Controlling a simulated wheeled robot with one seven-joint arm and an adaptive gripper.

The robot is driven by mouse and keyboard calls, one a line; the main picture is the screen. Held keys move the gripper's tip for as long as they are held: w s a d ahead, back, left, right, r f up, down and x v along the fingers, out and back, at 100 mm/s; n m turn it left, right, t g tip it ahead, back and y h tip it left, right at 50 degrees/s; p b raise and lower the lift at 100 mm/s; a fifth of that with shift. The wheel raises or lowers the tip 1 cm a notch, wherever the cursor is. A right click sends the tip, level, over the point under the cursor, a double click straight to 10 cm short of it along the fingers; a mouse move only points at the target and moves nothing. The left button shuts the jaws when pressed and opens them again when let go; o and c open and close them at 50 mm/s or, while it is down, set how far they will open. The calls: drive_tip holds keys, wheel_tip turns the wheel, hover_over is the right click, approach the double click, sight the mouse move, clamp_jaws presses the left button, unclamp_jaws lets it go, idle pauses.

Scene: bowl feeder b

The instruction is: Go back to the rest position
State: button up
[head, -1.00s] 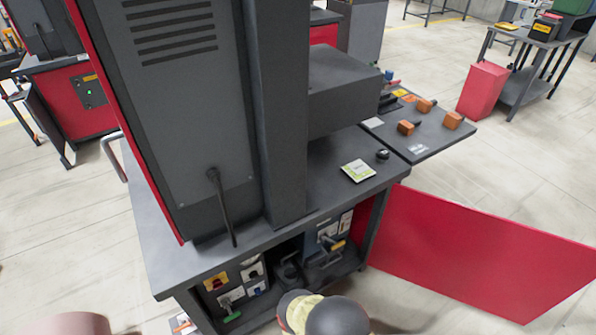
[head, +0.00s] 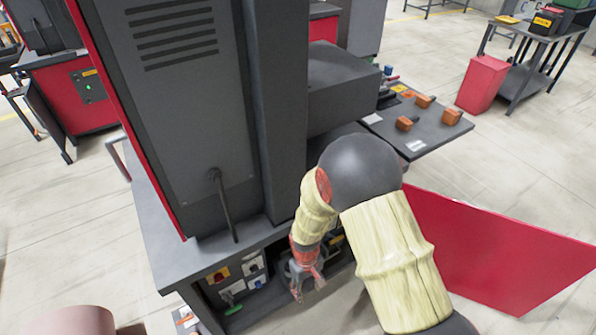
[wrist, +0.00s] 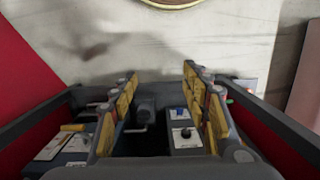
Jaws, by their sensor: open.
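My gripper (head: 308,284) hangs at the open front of the machine's lower cabinet in the head view, in front of the shelf. In the wrist view my gripper (wrist: 160,75) shows its two yellow-and-grey fingers spread apart, with nothing between them. My arm, in cream sleeves with a dark rounded joint, reaches across the right half of the head view. It hides part of the cabinet and part of the worktop.
The dark worktop (head: 160,240) stands over a shelf with small switch boxes (head: 252,264). A red panel (head: 490,250) stands to the right. A side table (head: 440,140) carries several orange blocks. A red bin (head: 481,86) stands behind. Pale floor is clear at far left.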

drive_tip(key=s+d+r+m+t+p, duration=0.1)
drive_tip(key=s+d+r, duration=0.3)
drive_tip(key=r, duration=1.2)
drive_tip(key=s+d+r+m+t+p, duration=0.2)
drive_tip(key=d+r, duration=0.4)
drive_tip(key=r, duration=0.9)
drive_tip(key=s+d+r+m+t+p, duration=0.1)
drive_tip(key=s+d+r+m+t, duration=0.2)
drive_tip(key=r, duration=1.3)
drive_tip(key=s+d+t, duration=0.1)
drive_tip(key=s+d, duration=0.2)
drive_tip(key=s, duration=0.1)
drive_tip(key=shift+r+y, duration=0.3)
drive_tip(key=shift+r, duration=0.05)
drive_tip(key=shift+c, duration=0.5)
